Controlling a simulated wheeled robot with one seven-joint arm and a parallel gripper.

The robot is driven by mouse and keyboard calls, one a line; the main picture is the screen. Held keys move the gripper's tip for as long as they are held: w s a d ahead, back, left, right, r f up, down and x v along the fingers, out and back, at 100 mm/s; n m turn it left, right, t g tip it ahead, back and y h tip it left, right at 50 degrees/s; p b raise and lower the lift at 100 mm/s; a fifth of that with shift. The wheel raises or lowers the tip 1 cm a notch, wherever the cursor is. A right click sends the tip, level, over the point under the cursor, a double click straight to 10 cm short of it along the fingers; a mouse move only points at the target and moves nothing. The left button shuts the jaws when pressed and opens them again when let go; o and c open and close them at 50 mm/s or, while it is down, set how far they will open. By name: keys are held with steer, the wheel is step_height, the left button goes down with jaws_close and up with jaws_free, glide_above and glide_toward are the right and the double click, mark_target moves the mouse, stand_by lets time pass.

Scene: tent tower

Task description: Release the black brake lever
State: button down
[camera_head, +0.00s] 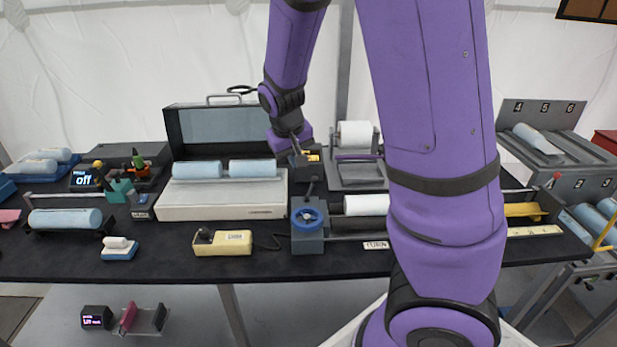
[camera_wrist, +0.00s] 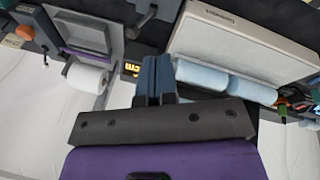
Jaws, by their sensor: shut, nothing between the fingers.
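A small dark lever (camera_head: 311,187) stands between the blue handwheel unit (camera_head: 308,226) and a box with a yellow display (camera_head: 312,155). In the wrist view, a dark grey lever (camera_wrist: 144,20) with a rounded end shows at the top. I take it for the brake lever but cannot be sure. My gripper (camera_wrist: 157,62) has its blue fingers together with nothing between them. It is beside the yellow display box, apart from the lever. In the head view, my arm partly hides this area and the fingertips are hard to make out.
A white-topped case (camera_head: 222,205) with two blue rolls (camera_head: 252,167) is left of the display box. A white roll (camera_head: 356,134) on a grey stand is to the right. A yellow box (camera_head: 222,242) sits at the table's front. My arm hides the bench's right-centre.

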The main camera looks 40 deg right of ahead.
mark_target(315, 182)
steer(key=shift+w+d+f, duration=0.35)
steer(key=shift+d+f, duration=0.6)
steer(key=shift+f, duration=0.6)
steer(key=shift+w+d+f, duration=0.35)
steer(key=shift+d+f, duration=0.65)
steer(key=shift+f, duration=0.5)
steer(key=shift+w+d+f, duration=0.35)
steer(key=shift+d+f, duration=0.6)
steer(key=shift+f, duration=0.6)
steer(key=shift+s+d+f, duration=0.15)
steer(key=shift+s+d, duration=0.1)
steer(key=shift+d, duration=0.55)
steer(key=shift+s+d+f, duration=0.15)
steer(key=shift+s+d, duration=0.2)
steer(key=shift+a, duration=0.25)
